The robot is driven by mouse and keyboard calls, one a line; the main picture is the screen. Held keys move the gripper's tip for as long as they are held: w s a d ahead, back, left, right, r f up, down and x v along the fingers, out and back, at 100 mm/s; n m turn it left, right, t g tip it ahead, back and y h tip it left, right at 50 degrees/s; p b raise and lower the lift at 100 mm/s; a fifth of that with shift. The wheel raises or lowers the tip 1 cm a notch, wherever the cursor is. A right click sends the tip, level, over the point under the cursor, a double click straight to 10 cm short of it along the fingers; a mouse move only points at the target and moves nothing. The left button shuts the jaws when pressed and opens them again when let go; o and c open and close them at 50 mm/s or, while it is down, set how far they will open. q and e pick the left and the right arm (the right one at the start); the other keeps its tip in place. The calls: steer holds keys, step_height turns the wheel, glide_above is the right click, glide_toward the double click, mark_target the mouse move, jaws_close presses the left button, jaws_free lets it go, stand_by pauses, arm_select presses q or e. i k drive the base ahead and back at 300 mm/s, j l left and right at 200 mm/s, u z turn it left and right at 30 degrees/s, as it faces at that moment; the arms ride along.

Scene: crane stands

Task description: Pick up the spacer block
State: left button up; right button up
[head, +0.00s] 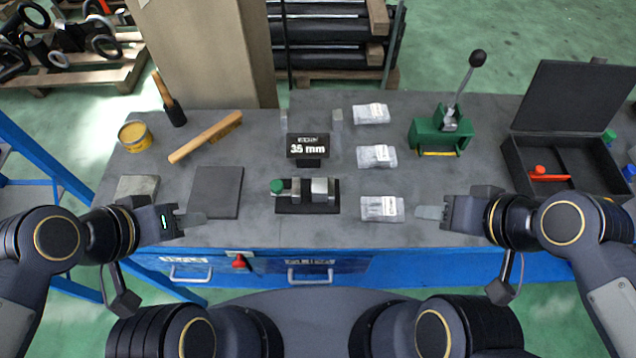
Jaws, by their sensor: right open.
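A small fixture with a black base (308,208) sits at the front middle of the bench, with a green knob (277,187) and silver metal blocks (320,187) on it. A flat grey block (137,187) lies at the bench's left edge, partly behind my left arm. I cannot tell which of these is the spacer block. My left gripper (192,218) is over the front left of the bench, left of the fixture; its jaw opening does not show. My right gripper (428,212) is open and empty at the front, right of the fixture. Neither gripper touches a block.
A "35 mm" sign (309,147) stands behind the fixture. Several clear bags (378,157) lie right of it. A dark plate (215,192), a wooden-handled tool (205,137) and a yellow tin (135,137) are left. A green lever press (440,133) and open black case (560,165) are right.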

mark_target(319, 185)
steer(key=k, duration=0.65)
steer(key=u, duration=0.4)
steer(key=l+u, duration=0.1)
steer(key=u, duration=0.7)
steer(key=l+u, duration=0.1)
steer(key=u, duration=0.7)
steer(key=k+l, duration=0.2)
steer(key=l, duration=0.2)
steer(key=k+l+u, duration=0.1)
steer(key=l, duration=0.3)
steer(key=k+l+u, duration=0.1)
steer(key=k+l, duration=0.25)
